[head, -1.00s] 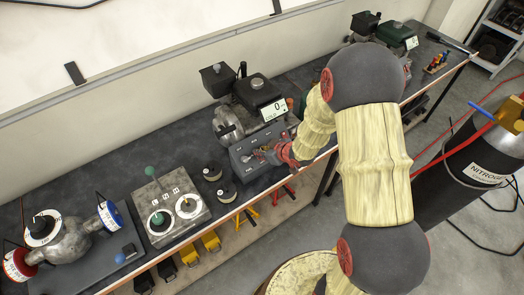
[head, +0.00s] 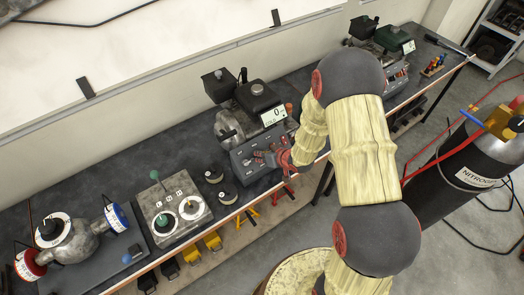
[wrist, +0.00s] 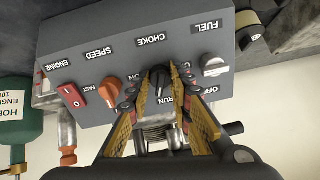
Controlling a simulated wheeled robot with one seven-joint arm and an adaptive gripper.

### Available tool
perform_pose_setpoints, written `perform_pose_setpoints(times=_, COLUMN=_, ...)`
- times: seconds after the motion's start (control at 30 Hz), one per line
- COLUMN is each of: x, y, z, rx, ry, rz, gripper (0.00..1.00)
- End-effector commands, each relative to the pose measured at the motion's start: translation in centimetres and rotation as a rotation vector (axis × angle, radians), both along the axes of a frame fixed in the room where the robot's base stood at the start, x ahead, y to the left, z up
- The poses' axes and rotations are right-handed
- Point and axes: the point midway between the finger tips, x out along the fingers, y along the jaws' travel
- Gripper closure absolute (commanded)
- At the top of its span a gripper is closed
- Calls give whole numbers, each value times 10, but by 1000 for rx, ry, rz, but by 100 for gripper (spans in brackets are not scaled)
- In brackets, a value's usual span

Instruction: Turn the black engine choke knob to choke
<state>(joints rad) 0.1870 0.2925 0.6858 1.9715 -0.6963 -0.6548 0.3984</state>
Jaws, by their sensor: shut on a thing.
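The black choke knob (wrist: 158,84) sits under the CHOKE label on a grey control panel (wrist: 110,45), which appears upside down in the wrist view. A short white mark shows on the knob, toward the bottom of the picture. My gripper (wrist: 159,78) is shut on the knob, one yellow-padded finger on each side. The fingers cover part of the labels around the knob; "RUN" shows beside the right finger. In the head view, my gripper (head: 272,157) is at the front of the engine's panel (head: 243,158), and the knob cannot be made out.
Beside the knob are an orange speed knob (wrist: 109,89), a red engine switch (wrist: 72,96) and a silver fuel knob (wrist: 214,66). The bench (head: 130,180) also holds a lever box (head: 178,213). A nitrogen cylinder (head: 455,165) stands at the right.

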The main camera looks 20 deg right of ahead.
Motion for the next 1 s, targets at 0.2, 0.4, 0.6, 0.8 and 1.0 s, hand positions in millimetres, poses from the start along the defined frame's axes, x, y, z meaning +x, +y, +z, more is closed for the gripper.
perform_pose_setpoints(times=0.2, x=-1, y=0, z=3, rx=140, ry=47, rz=-147, gripper=100)
perform_pose_setpoints(times=0.4, x=-1, y=0, z=1, rx=267, ry=89, rz=-282, gripper=100)
perform_pose_setpoints(times=0.6, x=-1, y=0, z=1, rx=394, ry=130, rz=-416, gripper=100)
perform_pose_setpoints(times=0.8, x=-2, y=0, z=0, rx=521, ry=172, rz=-549, gripper=100)
perform_pose_setpoints(times=1.0, x=-1, y=0, z=0, rx=635, ry=208, rz=-669, gripper=100)
